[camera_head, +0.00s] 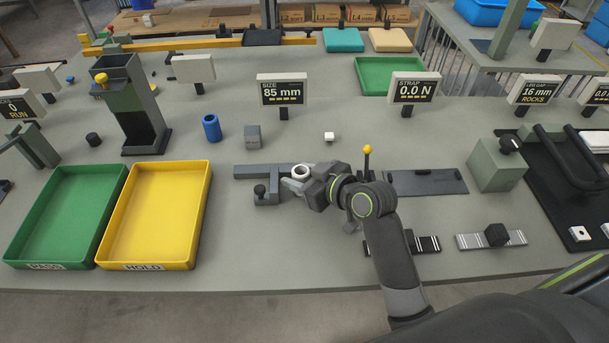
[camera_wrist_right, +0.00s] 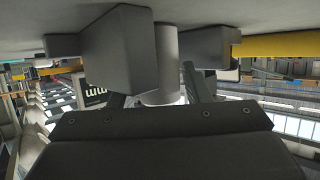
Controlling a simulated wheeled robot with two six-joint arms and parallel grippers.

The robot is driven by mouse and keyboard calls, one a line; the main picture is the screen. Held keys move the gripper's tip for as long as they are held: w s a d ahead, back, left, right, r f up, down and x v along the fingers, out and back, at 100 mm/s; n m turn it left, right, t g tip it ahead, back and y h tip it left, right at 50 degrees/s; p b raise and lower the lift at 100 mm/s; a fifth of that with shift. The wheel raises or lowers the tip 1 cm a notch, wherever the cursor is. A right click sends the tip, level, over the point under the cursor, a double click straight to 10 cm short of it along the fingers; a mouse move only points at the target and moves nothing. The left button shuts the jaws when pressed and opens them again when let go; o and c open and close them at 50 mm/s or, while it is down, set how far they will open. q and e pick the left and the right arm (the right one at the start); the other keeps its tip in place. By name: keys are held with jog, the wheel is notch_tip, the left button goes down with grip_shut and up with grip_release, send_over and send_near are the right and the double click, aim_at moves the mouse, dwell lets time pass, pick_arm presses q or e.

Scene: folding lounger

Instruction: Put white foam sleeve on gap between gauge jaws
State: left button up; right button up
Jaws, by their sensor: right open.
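The white foam sleeve (camera_head: 301,177) stands upright on the bench at the grey gauge (camera_head: 264,171), its open top showing. In the right wrist view, which is upside down, the sleeve (camera_wrist_right: 167,62) is between two dark grey jaw blocks, the larger jaw (camera_wrist_right: 118,60) and the smaller jaw (camera_wrist_right: 208,46). Whether it touches either jaw is unclear. My right gripper (camera_head: 304,182) is open at the sleeve, one finger on each side; the fingers also show in the wrist view (camera_wrist_right: 155,92). The far jaw is partly hidden by my gripper in the head view. My left gripper is out of view.
The size display (camera_head: 283,92) behind the gauge reads 85 mm. A yellow tray (camera_head: 150,262) and a green tray (camera_head: 36,264) lie at left.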

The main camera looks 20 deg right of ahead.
jog(key=shift+r, duration=0.2)
jog(key=v, duration=1.2)
